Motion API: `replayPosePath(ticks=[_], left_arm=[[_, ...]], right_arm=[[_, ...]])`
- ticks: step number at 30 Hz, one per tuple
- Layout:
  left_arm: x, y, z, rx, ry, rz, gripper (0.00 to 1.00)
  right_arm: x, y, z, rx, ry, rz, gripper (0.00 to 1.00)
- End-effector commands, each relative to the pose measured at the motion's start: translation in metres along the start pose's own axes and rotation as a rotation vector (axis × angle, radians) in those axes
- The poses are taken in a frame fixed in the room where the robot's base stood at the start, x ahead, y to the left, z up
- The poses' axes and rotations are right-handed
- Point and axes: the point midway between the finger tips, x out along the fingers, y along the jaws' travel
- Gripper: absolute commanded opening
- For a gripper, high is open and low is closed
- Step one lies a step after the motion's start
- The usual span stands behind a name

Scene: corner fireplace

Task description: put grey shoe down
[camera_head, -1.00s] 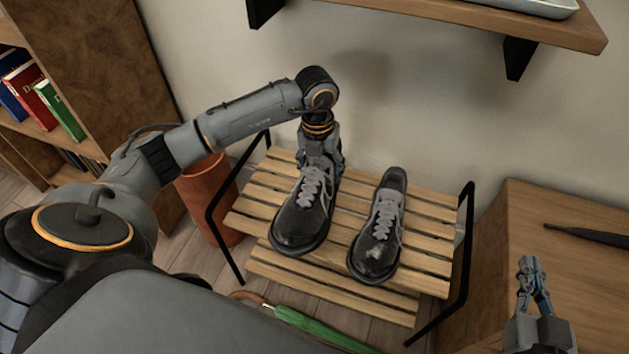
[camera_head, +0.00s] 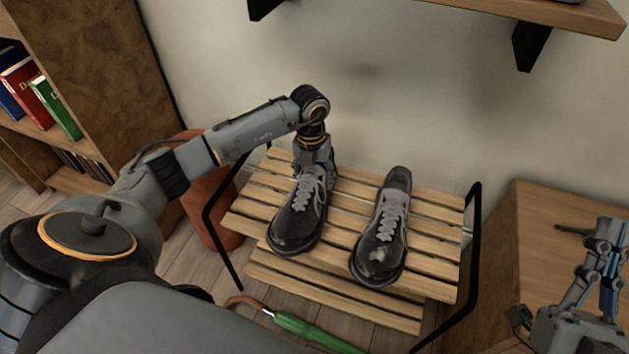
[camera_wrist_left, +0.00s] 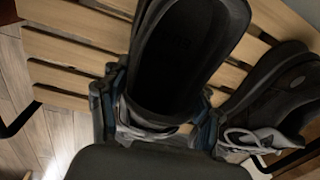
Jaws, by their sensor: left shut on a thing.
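My left gripper (camera_head: 316,172) is shut on the heel end of a dark grey shoe (camera_head: 297,222) with light grey laces. This shoe is over the left-middle part of a slatted wooden rack (camera_head: 343,243), toe toward me. I cannot tell whether its sole touches the slats. In the left wrist view the shoe's dark opening (camera_wrist_left: 180,55) is between the fingers. A matching shoe (camera_head: 380,245) stands on the rack to its right, apart from it. My right gripper (camera_head: 602,265) is at the right edge, empty; its finger gap is unclear.
A wooden cabinet (camera_head: 540,225) stands right of the rack, with a dark thin object (camera_head: 575,230) on top. A wall shelf (camera_head: 450,8) is above. A terracotta pot (camera_head: 205,215) and a bookcase (camera_head: 110,60) are left. A green umbrella (camera_head: 310,332) lies in front of the rack.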

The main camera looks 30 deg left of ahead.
Motion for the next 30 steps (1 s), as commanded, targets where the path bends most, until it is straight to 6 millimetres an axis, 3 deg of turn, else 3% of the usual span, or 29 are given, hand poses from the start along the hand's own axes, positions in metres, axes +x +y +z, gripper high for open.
replayPosePath(ticks=[5, 14, 15, 17, 18, 30], left_arm=[[0.005, 0.0, 0.001, -0.001, -0.002, -0.002, 0.04], [0.006, 0.0, 0.001, -0.001, -0.001, -0.001, 0.04], [0.007, 0.0, 0.0, -0.001, 0.0, -0.001, 0.7], [0.007, 0.0, 0.0, -0.001, 0.0, -0.001, 0.82], [0.007, 0.0, 0.0, -0.001, 0.0, -0.001, 0.88], [0.004, 0.0, 0.0, -0.001, -0.001, -0.001, 0.88]], right_arm=[[-0.001, -0.002, -0.013, 0.004, 0.076, -0.003, 0.0], [-0.002, -0.002, -0.015, 0.005, 0.083, -0.003, 0.0], [-0.002, -0.002, -0.015, 0.005, 0.086, -0.003, 0.0], [-0.001, -0.002, -0.015, 0.005, 0.084, -0.003, 0.0], [-0.001, -0.002, -0.015, 0.005, 0.084, -0.003, 0.0], [-0.001, -0.002, -0.015, 0.004, 0.078, -0.003, 0.0]])
